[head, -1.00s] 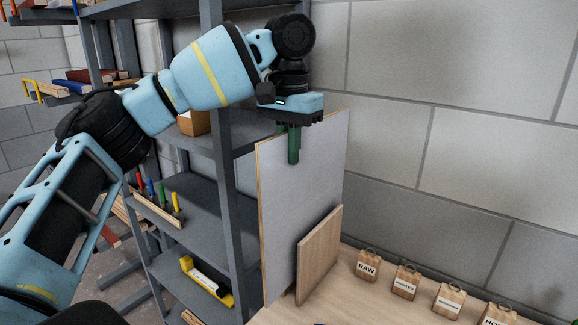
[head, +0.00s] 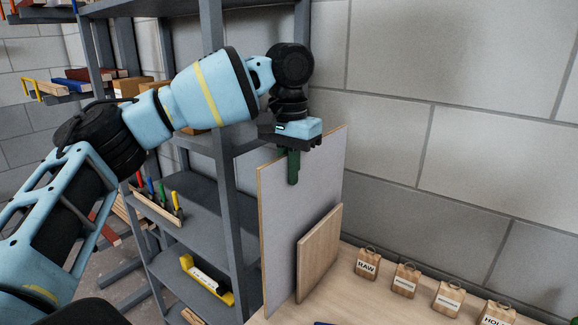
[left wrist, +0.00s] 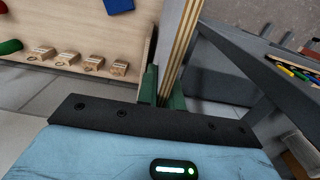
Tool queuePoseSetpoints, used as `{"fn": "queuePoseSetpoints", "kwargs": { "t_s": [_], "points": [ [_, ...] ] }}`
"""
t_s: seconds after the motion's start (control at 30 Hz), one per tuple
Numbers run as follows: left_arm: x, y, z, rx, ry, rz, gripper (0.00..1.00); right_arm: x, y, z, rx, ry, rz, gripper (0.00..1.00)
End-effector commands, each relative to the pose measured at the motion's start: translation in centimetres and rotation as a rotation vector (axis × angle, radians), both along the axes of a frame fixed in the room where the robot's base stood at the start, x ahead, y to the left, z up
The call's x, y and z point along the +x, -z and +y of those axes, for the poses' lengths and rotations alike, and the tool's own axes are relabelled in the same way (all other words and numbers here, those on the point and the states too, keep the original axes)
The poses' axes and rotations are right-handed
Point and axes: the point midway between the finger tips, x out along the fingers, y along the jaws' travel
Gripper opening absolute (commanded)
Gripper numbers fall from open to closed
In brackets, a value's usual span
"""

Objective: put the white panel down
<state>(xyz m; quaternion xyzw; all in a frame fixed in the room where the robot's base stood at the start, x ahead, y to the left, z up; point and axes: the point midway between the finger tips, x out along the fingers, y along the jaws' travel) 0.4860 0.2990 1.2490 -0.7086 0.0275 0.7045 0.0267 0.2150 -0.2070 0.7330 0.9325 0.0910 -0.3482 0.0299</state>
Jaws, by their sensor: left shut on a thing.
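The white panel (head: 280,225) is a large pale board with thin light-wood edges. It stands upright at the back left of the wooden bench, beside the shelf rack. My left gripper (head: 292,166) is shut on its top edge, pointing down, with one green finger in front of the panel. In the left wrist view the panel (left wrist: 182,45) is seen nearly edge-on, between the green fingers of the gripper (left wrist: 163,88). I cannot tell whether its bottom edge touches the bench. My right gripper is not in view.
A smaller wooden board (head: 318,252) leans in front of the panel. Several labelled wooden blocks, one reading RAW (head: 367,262), stand along the block wall (head: 450,130). The grey shelf rack (head: 232,200) is close on the left, holding a yellow level (head: 207,280).

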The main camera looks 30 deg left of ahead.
Motion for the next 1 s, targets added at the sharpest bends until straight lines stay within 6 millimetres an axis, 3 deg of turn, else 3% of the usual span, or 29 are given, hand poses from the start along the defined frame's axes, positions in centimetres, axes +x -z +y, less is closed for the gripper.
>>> {"fn": "queuePoseSetpoints", "kwargs": {
  "t_s": [0.2,0.23,0.37,0.77,1.0],
  "points": [
    [0.0,0.0,0.0,-0.001,0.0,-0.006,0.0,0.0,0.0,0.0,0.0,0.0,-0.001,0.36],
    [0.0,0.2,0.0,0.0,0.0,-0.002,0.12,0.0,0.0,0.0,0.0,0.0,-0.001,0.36],
    [0.0,0.2,0.0,0.0,0.0,-0.002,0.29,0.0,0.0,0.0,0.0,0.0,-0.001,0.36],
    [0.0,-0.3,0.0,0.0,0.0,-0.002,0.3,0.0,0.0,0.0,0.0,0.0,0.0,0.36],
    [0.0,-3.5,-0.1,-0.002,0.001,-0.002,0.3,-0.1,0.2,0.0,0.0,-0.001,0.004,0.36]
  ]
}}
